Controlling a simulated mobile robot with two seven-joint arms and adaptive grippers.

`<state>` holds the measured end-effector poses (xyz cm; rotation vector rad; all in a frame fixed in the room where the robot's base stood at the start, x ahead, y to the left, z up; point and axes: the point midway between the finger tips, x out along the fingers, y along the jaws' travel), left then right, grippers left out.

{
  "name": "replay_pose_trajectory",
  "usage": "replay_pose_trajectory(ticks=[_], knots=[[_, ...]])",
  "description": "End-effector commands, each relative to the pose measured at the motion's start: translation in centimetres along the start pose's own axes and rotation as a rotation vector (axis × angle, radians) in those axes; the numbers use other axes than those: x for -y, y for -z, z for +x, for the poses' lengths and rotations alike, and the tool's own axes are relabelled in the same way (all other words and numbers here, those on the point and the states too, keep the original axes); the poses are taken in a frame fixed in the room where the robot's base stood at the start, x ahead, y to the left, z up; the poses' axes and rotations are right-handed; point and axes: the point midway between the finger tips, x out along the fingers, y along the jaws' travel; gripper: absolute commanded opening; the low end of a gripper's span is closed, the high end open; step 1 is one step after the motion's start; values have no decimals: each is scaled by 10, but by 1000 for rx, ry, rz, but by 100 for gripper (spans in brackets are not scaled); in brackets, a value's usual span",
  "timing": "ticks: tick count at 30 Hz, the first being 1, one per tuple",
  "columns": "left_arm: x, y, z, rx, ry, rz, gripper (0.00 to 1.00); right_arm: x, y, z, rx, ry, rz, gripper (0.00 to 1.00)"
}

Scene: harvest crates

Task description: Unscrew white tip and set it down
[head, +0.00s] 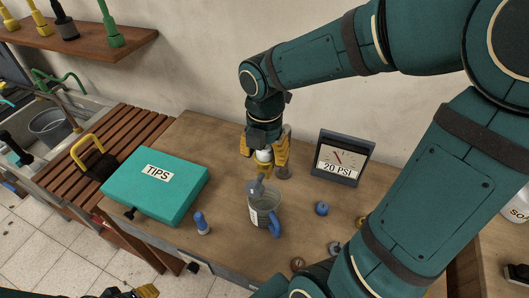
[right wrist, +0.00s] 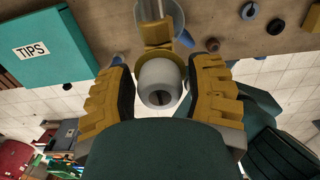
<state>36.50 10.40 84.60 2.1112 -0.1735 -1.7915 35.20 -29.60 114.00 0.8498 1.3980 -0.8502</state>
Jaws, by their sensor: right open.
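The white tip (head: 264,156) sits on the end of a yellow fitting (head: 262,170), above the wooden table. In the right wrist view the white tip (right wrist: 160,82) faces the camera with a dark hole in its end. My right gripper (head: 266,152) is open, with its yellow fingers on either side of the tip. In the right wrist view the right gripper (right wrist: 163,95) shows gaps between both fingers and the tip. My left gripper (head: 145,291) shows only as a yellow piece at the bottom edge; its jaws cannot be made out.
A clear jug (head: 264,203) with a blue handle stands in front of the tip. A teal TIPS box (head: 160,187) lies left, with a blue-tipped piece (head: 202,224) beside it. A pressure gauge (head: 343,158) stands right. Small round parts, including a blue one (head: 321,208), lie at right.

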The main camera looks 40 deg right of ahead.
Motion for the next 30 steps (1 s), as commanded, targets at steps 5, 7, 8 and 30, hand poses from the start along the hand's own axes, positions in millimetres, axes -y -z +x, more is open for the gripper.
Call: replay_pose_trajectory(ticks=[5,7,8,30], knots=[[0,0,-1,0,0,1,47,0,0,-1,0,0,0,48],[0,0,-1,0,0,1,47,0,0,-1,0,0,0,24],[0,0,-1,0,0,1,47,0,0,-1,0,0,0,19],[0,0,0,0,-1,1,47,0,1,-1,-3,0,-657,8]])
